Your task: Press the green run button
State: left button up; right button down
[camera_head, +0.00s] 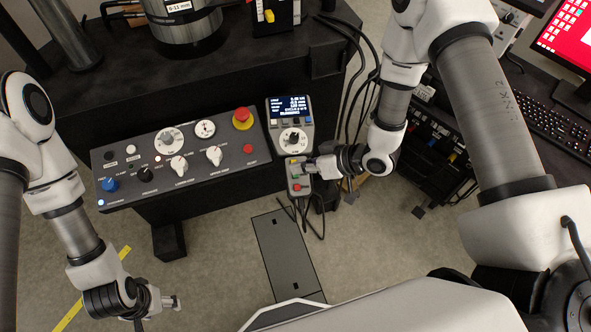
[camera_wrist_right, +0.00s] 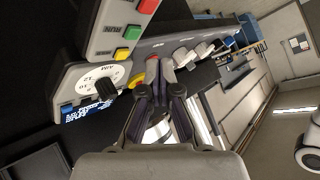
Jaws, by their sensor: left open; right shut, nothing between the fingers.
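A small grey button box (camera_head: 299,181) hangs below the handset with the screen. My left gripper (camera_head: 174,302) is open and empty, low over the floor.
The handset (camera_head: 291,126) with a dial sits just above the box. A wide control panel (camera_head: 180,158) with knobs and a red emergency stop (camera_head: 242,118) is to the left. Cables hang around the box. A keyboard (camera_head: 550,125) is far right.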

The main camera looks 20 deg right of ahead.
aim_at(301, 185)
jog(key=r+p, duration=0.1)
jog(key=r, duration=0.2)
jog(key=shift+s+p, duration=0.4)
